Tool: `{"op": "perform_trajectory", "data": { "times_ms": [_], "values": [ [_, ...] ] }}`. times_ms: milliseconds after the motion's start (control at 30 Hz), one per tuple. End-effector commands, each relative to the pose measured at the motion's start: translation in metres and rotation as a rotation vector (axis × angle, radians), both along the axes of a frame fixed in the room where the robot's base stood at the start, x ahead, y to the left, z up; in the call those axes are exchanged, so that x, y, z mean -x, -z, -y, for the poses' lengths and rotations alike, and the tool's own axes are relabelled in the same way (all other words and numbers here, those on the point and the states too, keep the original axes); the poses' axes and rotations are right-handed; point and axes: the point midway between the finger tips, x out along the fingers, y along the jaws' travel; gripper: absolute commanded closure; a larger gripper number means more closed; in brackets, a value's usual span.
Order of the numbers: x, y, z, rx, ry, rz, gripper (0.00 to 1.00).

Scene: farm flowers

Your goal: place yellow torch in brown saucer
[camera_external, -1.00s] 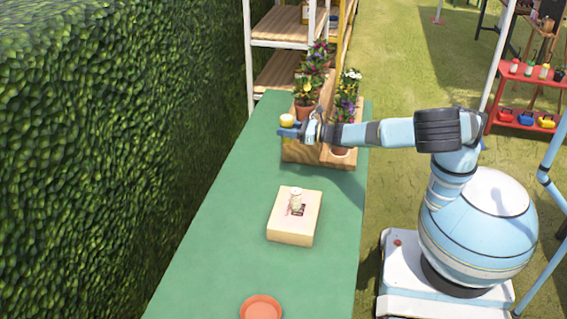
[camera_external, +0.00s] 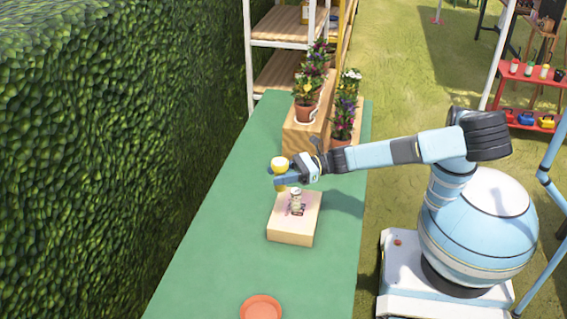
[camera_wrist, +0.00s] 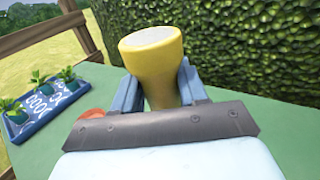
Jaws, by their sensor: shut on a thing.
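The yellow torch (camera_external: 280,164) is upright between the fingers of my gripper (camera_external: 281,179), its pale lens end up. In the wrist view the torch (camera_wrist: 155,62) stands between the two blue fingers (camera_wrist: 160,92), which are shut on it. My gripper holds it above the green table, just beyond and left of the wooden block. The brown saucer (camera_external: 261,308) is an orange-brown dish at the near end of the table, partly cut off by the picture's lower edge. In the wrist view an orange-brown edge (camera_wrist: 92,114) shows beside the left finger, mostly hidden.
A wooden block (camera_external: 291,236) with a small figure on it (camera_external: 297,200) stands between my gripper and the saucer. Potted flowers on a wooden stand (camera_external: 303,136) are behind. A blue tray of seedlings (camera_wrist: 42,105) shows at left in the wrist view. The table's left side is clear.

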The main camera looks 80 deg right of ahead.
Motion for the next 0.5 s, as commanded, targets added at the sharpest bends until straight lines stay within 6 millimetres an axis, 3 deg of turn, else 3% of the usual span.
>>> {"op": "perform_trajectory", "data": {
  "times_ms": [33,300,500],
  "values": [
    [0.01,-0.001,-0.023,-0.002,-0.049,0.001,0.94],
    [0.064,-0.002,-0.125,-0.004,-0.276,0.002,0.94],
    [0.099,-0.003,-0.173,-0.006,-0.393,0.003,0.94]
  ]
}}
